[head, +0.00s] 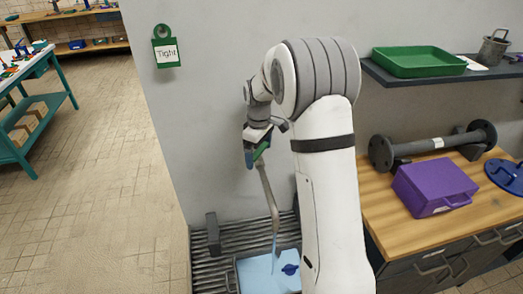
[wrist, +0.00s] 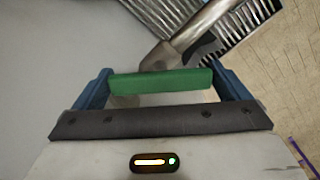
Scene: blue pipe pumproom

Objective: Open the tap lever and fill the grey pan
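The tap's green lever (wrist: 160,82) lies crosswise between the fingers of my gripper (wrist: 160,75) in the wrist view. The blue fingers stand wide apart, one at each end of the lever; whether they press on it I cannot tell. In the head view my gripper (head: 254,148) is at the top of the tap, with a bit of green lever (head: 261,150) showing. The metal tap pipe (head: 268,190) runs down from it. A thin pale stream (head: 274,247) shows below the spout. The grey pan (head: 236,272) stands under it, holding light-blue water; my arm hides its right side.
The pan stands on a ribbed grey drain (head: 205,268). A small blue thing (head: 290,269) shows at the pan. Right is a wooden bench (head: 400,230) with a purple box (head: 434,186) and a flanged pipe (head: 425,146). A shelf holds a green tray (head: 418,62). Open floor lies left.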

